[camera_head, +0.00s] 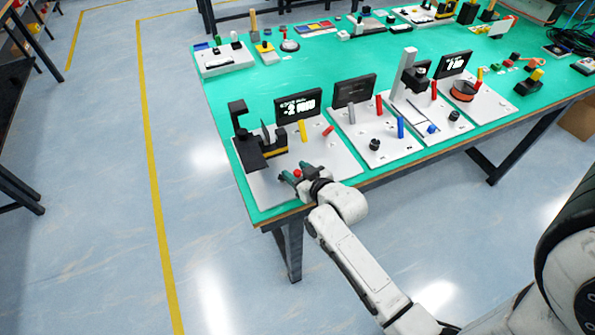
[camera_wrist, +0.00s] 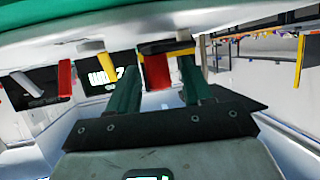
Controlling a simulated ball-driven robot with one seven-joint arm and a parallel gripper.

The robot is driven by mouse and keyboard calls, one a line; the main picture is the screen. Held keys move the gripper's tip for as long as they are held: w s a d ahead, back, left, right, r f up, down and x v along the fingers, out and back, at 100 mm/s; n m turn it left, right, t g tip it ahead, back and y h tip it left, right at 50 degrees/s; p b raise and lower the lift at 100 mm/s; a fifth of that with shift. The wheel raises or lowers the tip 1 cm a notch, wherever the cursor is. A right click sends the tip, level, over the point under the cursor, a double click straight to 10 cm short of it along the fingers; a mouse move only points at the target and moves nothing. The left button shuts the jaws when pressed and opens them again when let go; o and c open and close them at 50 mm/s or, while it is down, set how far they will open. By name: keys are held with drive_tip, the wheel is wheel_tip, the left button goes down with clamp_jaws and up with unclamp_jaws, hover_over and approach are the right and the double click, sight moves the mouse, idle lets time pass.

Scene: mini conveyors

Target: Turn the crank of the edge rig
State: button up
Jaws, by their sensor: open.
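The nearest rig is a white plate (camera_head: 262,190) at the table's left corner. It carries a black upright device with a black and yellow block (camera_head: 272,148), a yellow lever (camera_head: 302,130) and a red lever (camera_head: 328,131). My gripper (camera_head: 296,175) is low over the plate's front part, open. A red knob (camera_head: 297,173), perhaps the crank's handle, shows between its fingers. In the wrist view, which is upside down, a red piece (camera_wrist: 155,72) appears between the two green fingers (camera_wrist: 158,62), with a gap on each side. The knob's base is hidden.
A display (camera_head: 298,106) stands behind the plate. The neighbouring rig, to the right, has a black knob (camera_head: 375,145) and a blue lever (camera_head: 400,127). More rigs fill the green table (camera_head: 240,105). The floor left of the table is clear.

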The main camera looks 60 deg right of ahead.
clamp_jaws()
idle(0.4)
drive_tip(key=shift+d+n+y+b, duration=0.1)
drive_tip(key=shift+n+y+b, duration=0.2)
drive_tip(key=shift+y, duration=0.1)
drive_tip(key=shift+w+d+f+n+t+y+b, duration=0.2)
drive_tip(key=shift+d+n+t+y+b, duration=0.15)
drive_tip(key=shift+n+y+b, duration=0.7)
drive_tip(key=y+b, duration=0.1)
drive_tip(key=b, duration=0.1)
drive_tip(key=n+y+b, duration=0.1)
drive_tip(key=b, duration=0.1)
drive_tip(key=shift+w+d+n, duration=0.25)
drive_tip(key=shift+w+d, duration=0.05)
drive_tip(key=shift+w+d+r+n+y+b, duration=0.1)
drive_tip(key=shift+w+d+n+y+b, duration=0.05)
drive_tip(key=shift+n+y+b, duration=0.35)
drive_tip(key=shift+w+d+r+n+y+b, duration=0.1)
drive_tip(key=shift+d+n+y+b, duration=0.05)
drive_tip(key=shift+n+y+b, duration=0.35)
drive_tip(key=shift+w+d+n+y+b, duration=0.15)
drive_tip(key=shift+w+n+y+b, duration=0.15)
drive_tip(key=shift+n+y, duration=0.6)
drive_tip(key=shift+y, duration=0.35)
